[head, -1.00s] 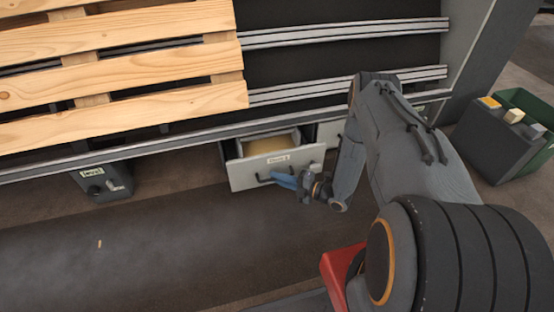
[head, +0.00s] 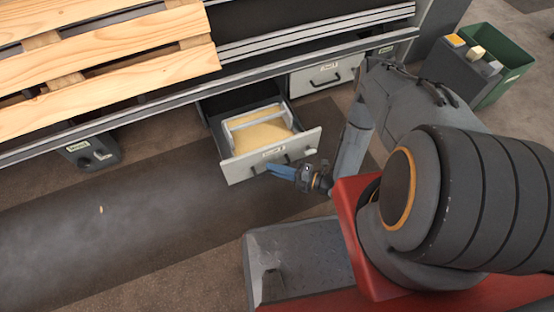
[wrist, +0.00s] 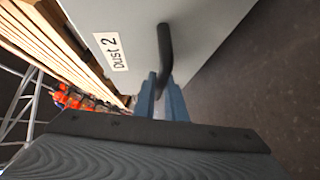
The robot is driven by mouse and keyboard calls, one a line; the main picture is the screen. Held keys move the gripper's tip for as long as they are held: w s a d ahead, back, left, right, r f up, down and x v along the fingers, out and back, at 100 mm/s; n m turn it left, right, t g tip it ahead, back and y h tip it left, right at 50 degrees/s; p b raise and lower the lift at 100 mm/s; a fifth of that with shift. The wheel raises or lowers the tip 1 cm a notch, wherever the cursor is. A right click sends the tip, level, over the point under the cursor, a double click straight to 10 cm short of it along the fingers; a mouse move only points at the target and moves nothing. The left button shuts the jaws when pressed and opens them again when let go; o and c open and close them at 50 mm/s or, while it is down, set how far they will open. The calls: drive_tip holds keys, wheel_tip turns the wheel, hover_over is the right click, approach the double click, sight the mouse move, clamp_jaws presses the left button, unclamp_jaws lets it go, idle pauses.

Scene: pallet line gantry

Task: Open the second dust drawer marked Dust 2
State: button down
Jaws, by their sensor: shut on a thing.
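The drawer marked Dust 2 (head: 240,168) is pulled well out from under the pallet line in the head view. Yellowish dust (head: 262,136) shows inside it. Its pale front with the "Dust 2" label (wrist: 111,51) fills the upper part of the wrist view. My gripper (wrist: 163,103) has its blue fingers shut on the drawer's black bar handle (wrist: 165,50). The exact finger contact is partly hidden there.
Another drawer (head: 312,82), with a black handle, is shut to the right. A wooden pallet (head: 110,55) lies on the line above. A small dark box (head: 90,152) stands at left, and a green bin (head: 512,62) at far right. The floor before the drawer is open.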

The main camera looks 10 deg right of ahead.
drive_tip(key=shift+s, duration=0.1)
idle(0.3)
drive_tip(key=c, duration=1.8)
unclamp_jaws()
drive_tip(key=shift+p+v, duration=0.8)
drive_tip(key=shift+v, duration=3.2)
